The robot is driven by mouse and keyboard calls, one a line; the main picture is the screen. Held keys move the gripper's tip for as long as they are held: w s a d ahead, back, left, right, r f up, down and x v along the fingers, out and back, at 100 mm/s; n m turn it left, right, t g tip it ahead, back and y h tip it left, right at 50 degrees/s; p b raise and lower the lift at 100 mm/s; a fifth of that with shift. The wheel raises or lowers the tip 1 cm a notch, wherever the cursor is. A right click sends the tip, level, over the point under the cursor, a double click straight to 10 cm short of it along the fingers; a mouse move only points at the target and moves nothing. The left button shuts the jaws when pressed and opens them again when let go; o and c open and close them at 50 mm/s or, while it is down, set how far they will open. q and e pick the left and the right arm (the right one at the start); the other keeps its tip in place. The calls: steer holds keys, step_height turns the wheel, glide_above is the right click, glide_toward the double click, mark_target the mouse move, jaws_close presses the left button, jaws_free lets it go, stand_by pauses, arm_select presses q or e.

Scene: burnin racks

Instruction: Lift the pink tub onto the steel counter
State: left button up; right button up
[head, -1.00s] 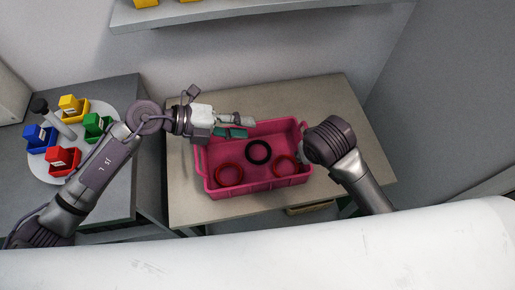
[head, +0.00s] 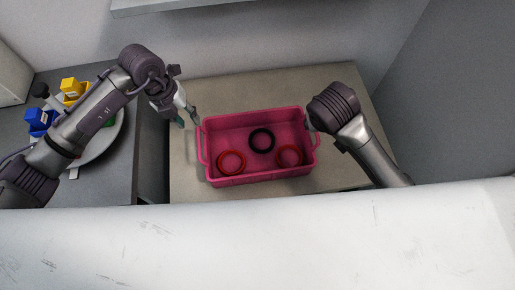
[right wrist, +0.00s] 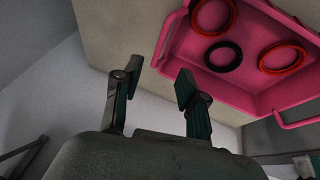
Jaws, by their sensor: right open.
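The pink tub (head: 262,175) sits on the beige table with two red rings and one black ring inside. It has a handle at each end. My left gripper (head: 187,119) points down just outside the tub's left end, near the left handle and apart from it. Its fingers look spread and empty. My right arm reaches to the tub's right end and hides its own gripper in the head view. In the right wrist view my right gripper (right wrist: 155,87) is open and empty, with the tub (right wrist: 250,85) beyond its fingers. A grey counter (head: 105,180), perhaps the steel one, stands at the left.
A round white tray (head: 112,139) with yellow and blue bins stands on the grey counter, partly behind my left arm. The beige table (head: 225,90) is clear behind the tub. A wall shelf (head: 165,5) hangs above, and a grey wall stands at the right.

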arm_select(q)
step_height(320, 180, down, 12)
steer(key=d, duration=0.2)
steer(key=shift+d+r, duration=0.15)
steer(key=shift+d, duration=0.05)
arm_select(e)
steer(key=x, duration=1.2)
arm_select(q)
steer(key=c, duration=0.6)
arm_select(e)
steer(key=c, duration=0.6)
arm_select(q)
steer(key=shift+w, duration=0.1)
jaws_close()
arm_select(e)
jaws_close()
arm_select(q)
steer(key=shift+r, duration=0.1)
arm_select(e)
steer(key=shift+r, duration=0.15)
